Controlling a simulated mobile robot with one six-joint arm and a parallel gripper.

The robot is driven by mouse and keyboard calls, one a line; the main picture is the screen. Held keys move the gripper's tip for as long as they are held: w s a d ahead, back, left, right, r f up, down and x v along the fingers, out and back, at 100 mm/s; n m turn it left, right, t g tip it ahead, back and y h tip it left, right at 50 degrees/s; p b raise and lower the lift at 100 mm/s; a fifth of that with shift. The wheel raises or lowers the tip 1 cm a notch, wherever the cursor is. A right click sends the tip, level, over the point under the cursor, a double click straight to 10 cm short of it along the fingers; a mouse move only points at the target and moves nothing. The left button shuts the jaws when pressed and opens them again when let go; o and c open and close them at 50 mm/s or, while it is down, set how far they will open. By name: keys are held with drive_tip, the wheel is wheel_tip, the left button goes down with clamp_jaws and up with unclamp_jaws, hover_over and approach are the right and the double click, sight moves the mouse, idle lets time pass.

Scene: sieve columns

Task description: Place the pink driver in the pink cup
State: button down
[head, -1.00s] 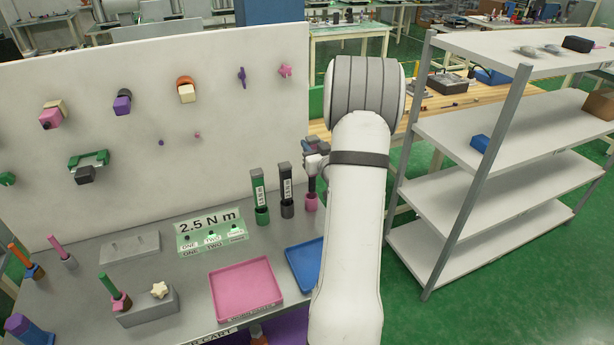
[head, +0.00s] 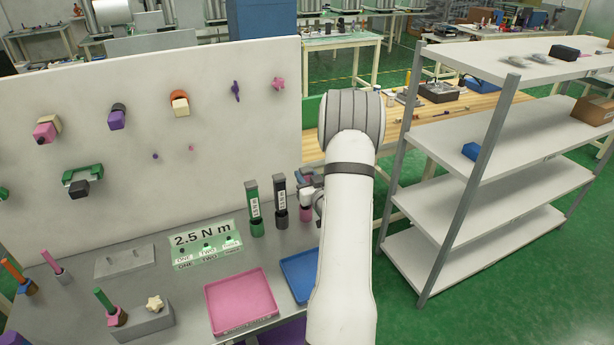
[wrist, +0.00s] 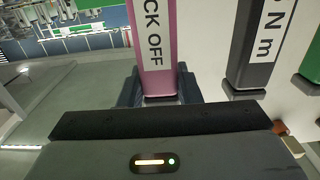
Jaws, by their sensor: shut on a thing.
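The pink driver (wrist: 157,45), with a white label reading "CK OFF", is between the two dark fingers of my gripper (wrist: 158,92) in the wrist view. My gripper is shut on it. In the head view my gripper (head: 313,194) is at the right end of the row of drivers, partly hidden by my arm. The pink cup (head: 306,214) is just below it at the back of the grey bench. My gripper and arm hide much of the driver there, so I cannot tell how deep it sits in the cup.
A black driver (head: 280,198) and a green driver (head: 253,205) stand upright in cups close to the left. A pink tray (head: 241,300) and a blue tray (head: 299,277) lie in front. A white panel (head: 215,90) rises behind the bench; a white shelf rack (head: 480,185) stands right.

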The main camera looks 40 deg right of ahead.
drive_tip(key=c, duration=1.1)
unclamp_jaws()
drive_tip(key=shift+o, duration=0.2)
